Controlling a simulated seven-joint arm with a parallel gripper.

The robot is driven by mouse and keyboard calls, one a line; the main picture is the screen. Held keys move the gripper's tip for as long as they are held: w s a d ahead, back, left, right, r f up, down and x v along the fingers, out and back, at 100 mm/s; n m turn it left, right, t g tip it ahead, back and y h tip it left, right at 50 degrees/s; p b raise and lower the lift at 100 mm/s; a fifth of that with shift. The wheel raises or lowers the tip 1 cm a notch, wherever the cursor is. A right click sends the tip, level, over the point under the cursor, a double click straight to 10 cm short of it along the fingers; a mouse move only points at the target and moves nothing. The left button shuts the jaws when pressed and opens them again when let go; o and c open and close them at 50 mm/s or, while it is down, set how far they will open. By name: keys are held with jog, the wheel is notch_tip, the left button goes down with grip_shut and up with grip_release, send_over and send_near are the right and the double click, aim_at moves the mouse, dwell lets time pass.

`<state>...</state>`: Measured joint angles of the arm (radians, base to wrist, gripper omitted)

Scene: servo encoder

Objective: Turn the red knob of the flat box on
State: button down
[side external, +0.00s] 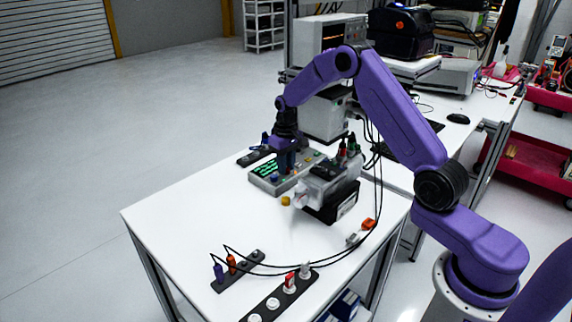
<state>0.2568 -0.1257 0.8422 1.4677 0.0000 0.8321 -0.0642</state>
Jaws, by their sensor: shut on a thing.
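The flat grey box (262,183) with a green-lit display lies near the back of the white table. My gripper (287,164) points down over the box, with its fingertips at the box's top face. It is shut on what appears to be the red knob. The fingers hide the knob, so its colour and turn angle cannot be told from here.
A grey motor unit with a black base (335,204) stands close to the right of the box. A small yellow part (285,201) lies in front. Socket strips (240,271) with black cables lie at the table's front. The table's left part is clear.

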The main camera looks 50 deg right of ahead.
jog(key=c, duration=0.9)
grip_release()
notch_tip(320, 180, up, 18)
jog(key=shift+f, duration=0.25)
